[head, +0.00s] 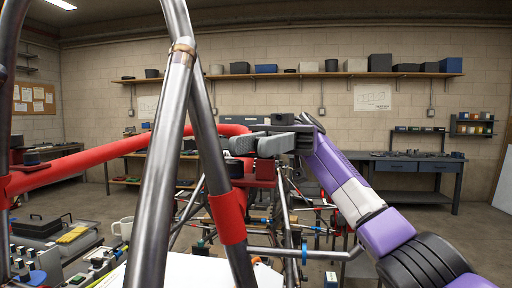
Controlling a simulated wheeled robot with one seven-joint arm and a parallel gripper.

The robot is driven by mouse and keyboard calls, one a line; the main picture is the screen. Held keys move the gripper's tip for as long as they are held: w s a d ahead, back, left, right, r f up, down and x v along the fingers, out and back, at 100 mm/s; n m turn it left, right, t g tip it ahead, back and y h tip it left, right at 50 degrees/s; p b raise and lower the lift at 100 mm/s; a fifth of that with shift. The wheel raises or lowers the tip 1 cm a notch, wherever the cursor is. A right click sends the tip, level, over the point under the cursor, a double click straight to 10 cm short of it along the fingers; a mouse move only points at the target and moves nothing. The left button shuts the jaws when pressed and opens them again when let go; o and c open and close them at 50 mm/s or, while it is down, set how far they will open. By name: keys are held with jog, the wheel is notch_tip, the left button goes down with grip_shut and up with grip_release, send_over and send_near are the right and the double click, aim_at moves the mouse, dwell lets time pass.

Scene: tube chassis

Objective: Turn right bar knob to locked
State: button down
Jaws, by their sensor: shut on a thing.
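My gripper (252,146) is at the middle of the head view, reaching in from the right on the purple and white arm. Its two grey fingers are shut at the far side of the crossing steel tubes, beside the red bar parts. A small dark round piece (236,168), likely the right bar knob, shows just under the fingertips. The fingers and the tubes hide most of it, so its turn position cannot be told. A red block (257,183) sits just below the fingers. A red padded bar (85,160) runs left from behind the tubes.
Thick steel tubes (160,180) of the chassis cross in front of the gripper, one with a red sleeve (228,217). Lower left is a bench with a white mug (124,228) and a control box. A dark workbench (425,165) stands at the back right, with open floor before it.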

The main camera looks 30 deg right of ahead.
jog(key=c, duration=1.1)
grip_release()
jog(key=shift+r+p, duration=5.55)
jog(key=shift+r, duration=4.45)
